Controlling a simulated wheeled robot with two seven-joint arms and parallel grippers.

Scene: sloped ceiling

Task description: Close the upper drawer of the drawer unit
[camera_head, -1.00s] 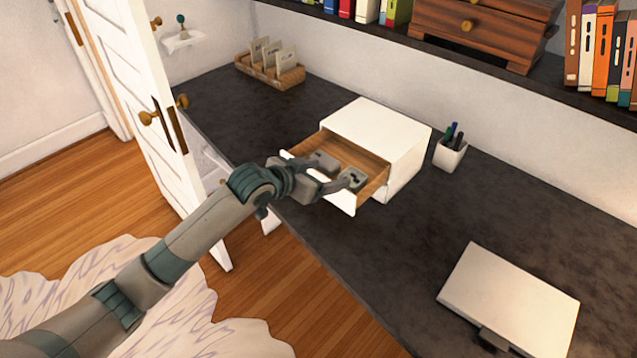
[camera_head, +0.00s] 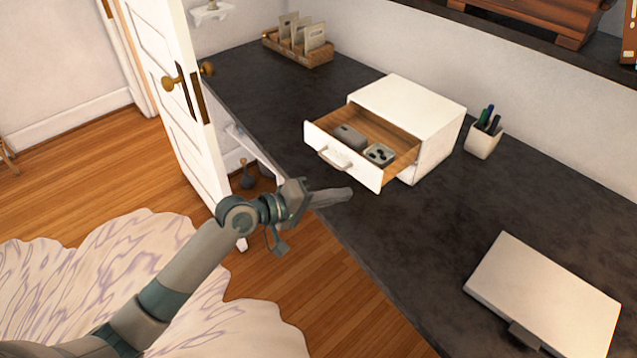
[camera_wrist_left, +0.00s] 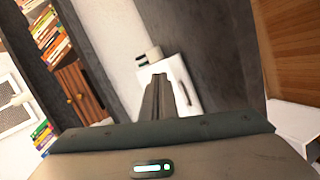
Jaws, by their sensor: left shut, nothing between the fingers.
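The white drawer unit (camera_head: 408,103) stands on the dark desk against the wall. Its upper drawer (camera_head: 342,158) is pulled well out, showing a wooden inside and a pale handle (camera_head: 334,159) on the white front. A dark grey item (camera_head: 350,137) and a lighter grey item (camera_head: 379,154) lie inside. My left gripper (camera_head: 348,194) is shut and empty, in front of and apart from the drawer front, near the desk's front edge. In the left wrist view its fingers (camera_wrist_left: 159,92) point toward the white unit (camera_wrist_left: 180,72). My right gripper is not in view.
A white pen cup (camera_head: 484,141) stands right of the unit. A closed pale laptop-like case (camera_head: 545,290) lies at the front right. A card holder (camera_head: 298,48) is at the back left. An open white door (camera_head: 170,80) stands left of the desk (camera_head: 400,235).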

